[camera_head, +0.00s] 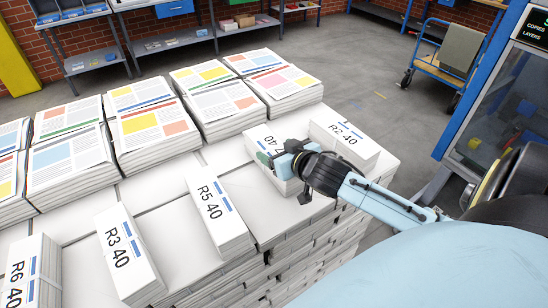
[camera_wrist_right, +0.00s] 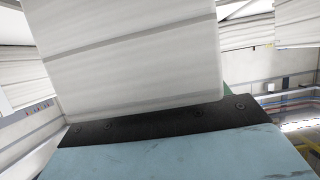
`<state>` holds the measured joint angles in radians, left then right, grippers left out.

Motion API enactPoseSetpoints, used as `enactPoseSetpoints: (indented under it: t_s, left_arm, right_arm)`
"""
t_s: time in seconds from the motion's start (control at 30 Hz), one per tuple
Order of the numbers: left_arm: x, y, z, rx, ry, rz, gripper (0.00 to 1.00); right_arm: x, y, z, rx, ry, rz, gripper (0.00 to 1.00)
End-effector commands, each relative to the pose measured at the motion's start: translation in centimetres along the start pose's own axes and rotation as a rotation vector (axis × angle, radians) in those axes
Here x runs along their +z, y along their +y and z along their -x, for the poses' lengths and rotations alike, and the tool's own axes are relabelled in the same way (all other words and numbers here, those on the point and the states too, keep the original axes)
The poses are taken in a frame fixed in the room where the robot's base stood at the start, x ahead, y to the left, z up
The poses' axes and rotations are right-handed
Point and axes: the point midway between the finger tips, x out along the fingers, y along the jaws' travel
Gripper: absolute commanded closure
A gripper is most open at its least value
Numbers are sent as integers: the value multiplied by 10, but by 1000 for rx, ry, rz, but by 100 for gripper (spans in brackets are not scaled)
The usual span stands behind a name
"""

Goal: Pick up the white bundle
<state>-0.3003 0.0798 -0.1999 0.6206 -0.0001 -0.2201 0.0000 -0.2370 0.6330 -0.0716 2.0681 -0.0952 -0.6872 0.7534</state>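Several white bundles with black print and blue marks lie on the white stacks. R6 40 (camera_head: 33,272), R3 40 (camera_head: 128,255) and R5 40 (camera_head: 219,215) are in the front row. A bundle reading 40 (camera_head: 270,138) lies further right, its label partly hidden by my right gripper (camera_head: 284,176). R2 40 (camera_head: 345,143) is just right of it. My right gripper is at the near end of the partly hidden bundle, with a fingertip on either side. A bundle's layered white side (camera_wrist_right: 140,60) fills the middle of the right wrist view, close against the gripper. Firm contact is unclear. My left gripper is not seen.
Stacks of colour-printed newspapers (camera_head: 150,125) stand behind the bundles. A blue-framed cart (camera_head: 445,62) and a machine with a display (camera_head: 510,90) are at the right. Shelves (camera_head: 165,42) line the brick wall. Open grey floor lies between.

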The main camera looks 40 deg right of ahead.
Motion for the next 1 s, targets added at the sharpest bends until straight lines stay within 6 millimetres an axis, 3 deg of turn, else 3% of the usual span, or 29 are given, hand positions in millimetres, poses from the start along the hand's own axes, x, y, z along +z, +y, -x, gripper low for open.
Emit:
enactPoseSetpoints:
  t_s: [0.03, 0.5, 0.57, 0.83, 1.0]
  left_arm:
    - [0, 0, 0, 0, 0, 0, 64]
    - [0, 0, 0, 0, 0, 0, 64]
    - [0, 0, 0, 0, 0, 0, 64]
    - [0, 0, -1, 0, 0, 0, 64]
    - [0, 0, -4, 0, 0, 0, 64]
  right_arm:
    - [0, 0, 0, 0, 0, 0, 34]
    - [0, 0, 0, 0, 0, 0, 95]
    - [-4, 0, 0, -1, 10, 1, 100]
    - [-9, 0, 2, -1, 11, 1, 100]
    - [-31, 0, 11, -3, 15, 3, 100]
